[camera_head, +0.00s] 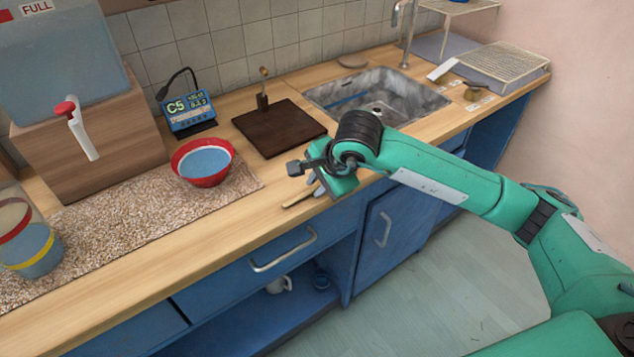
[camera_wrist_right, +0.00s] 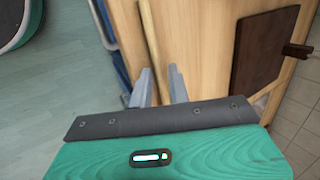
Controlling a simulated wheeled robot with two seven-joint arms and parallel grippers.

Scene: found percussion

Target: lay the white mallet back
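A pale wooden stick (camera_head: 299,201) lies near the front edge of the counter under my right gripper (camera_head: 316,186). It also shows in the right wrist view (camera_wrist_right: 150,35), running down to the space between the two grey fingertips (camera_wrist_right: 160,85). The fingers stand apart with a gap around the stick, so the gripper looks open. Contact with the stick cannot be made out. No white mallet head shows; the stick's other end is hidden behind the gripper, so I cannot tell whether it is the white mallet. My left gripper is out of view.
A dark brown board (camera_head: 279,133) with a small upright post lies behind the gripper. A red-rimmed bowl (camera_head: 203,163) sits on a speckled mat (camera_head: 130,222) to the left, near a small display (camera_head: 190,113). The sink (camera_head: 375,95) is behind right.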

